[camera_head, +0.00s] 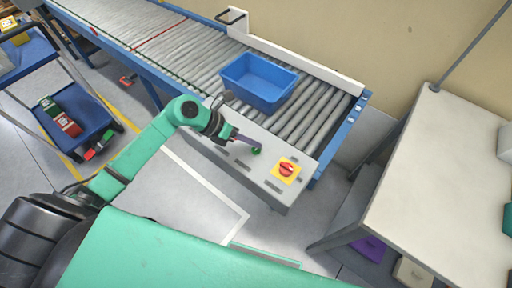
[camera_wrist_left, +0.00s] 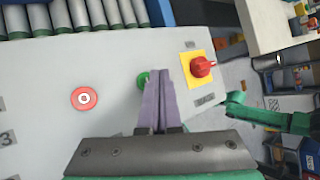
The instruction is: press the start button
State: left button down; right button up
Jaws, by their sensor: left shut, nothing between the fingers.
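The green start button (camera_head: 257,151) sits on the light grey control panel (camera_head: 244,172) at the near end of the roller conveyor. It also shows in the left wrist view (camera_wrist_left: 143,80), partly hidden by my fingers. My left gripper (camera_head: 252,146) is shut and empty. Its purple-grey fingertips (camera_wrist_left: 158,73) are right at the button, overlapping its right side in the wrist view. I cannot tell whether they touch it or whether it is pressed in.
A red rotary switch on a yellow plate (camera_head: 286,170) stands right of the button. A red-and-white button (camera_wrist_left: 84,98) lies to its left in the wrist view. A blue crate (camera_head: 259,82) rests on the rollers behind. A pale table (camera_head: 440,175) stands at the right.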

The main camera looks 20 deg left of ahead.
aim_at(252, 151)
pick_arm(q)
notch_tip(252, 151, up, 5)
jog(key=p, duration=0.3)
jog(key=shift+f, duration=0.2)
